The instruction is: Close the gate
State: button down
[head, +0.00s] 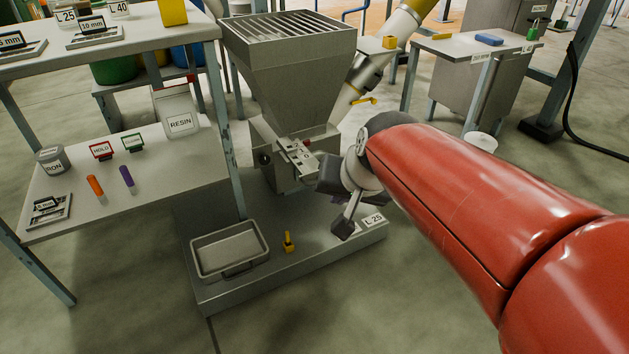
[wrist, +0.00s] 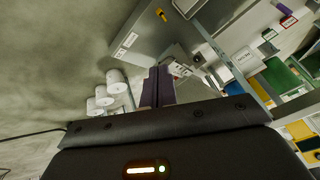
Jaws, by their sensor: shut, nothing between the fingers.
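A steel hopper (head: 285,75) with a grated top stands on a low grey platform (head: 330,262). Below its funnel is a metal outlet housing with a flat slotted plate (head: 299,157) on its front, which looks like the gate; I cannot tell how far open it is. A small red spot shows near the plate. My gripper (head: 334,192) is just right of the outlet, at the end of my red arm, and partly hidden by its own wrist. In the wrist view its dark fingers (wrist: 158,84) are together and empty, with the outlet area beyond them.
A metal tray (head: 229,252) and a small yellow-handled item (head: 288,242) are on the platform. A shelf rack (head: 120,175) with a RESIN bag (head: 178,112) stands close on the left. A yellow slanted tube (head: 405,28) rises behind the hopper. A side table (head: 470,47) is at right.

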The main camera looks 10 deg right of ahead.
jog(key=w+f+m+t+b, duration=0.1)
jog(key=w+f+m+b, duration=0.1)
jog(key=w+f, duration=0.6)
jog(key=w+f+m+y+b, duration=0.1)
jog(key=w+f+m+b, duration=0.2)
jog(key=w, duration=1.3)
jog(key=w+f+m+t+b, duration=0.1)
jog(key=w+f+m+b, duration=0.2)
jog(key=w+f, duration=0.9)
jog(key=shift+d+f+m+t+y, duration=0.15)
jog(key=shift+f+m, duration=0.3)
jog(key=shift+m, duration=0.3)
jog(key=shift+d+f+m+t+y, duration=0.15)
jog(key=shift+f+m, duration=0.25)
jog(key=shift+m, duration=0.35)
jog(key=shift+a, duration=0.1)
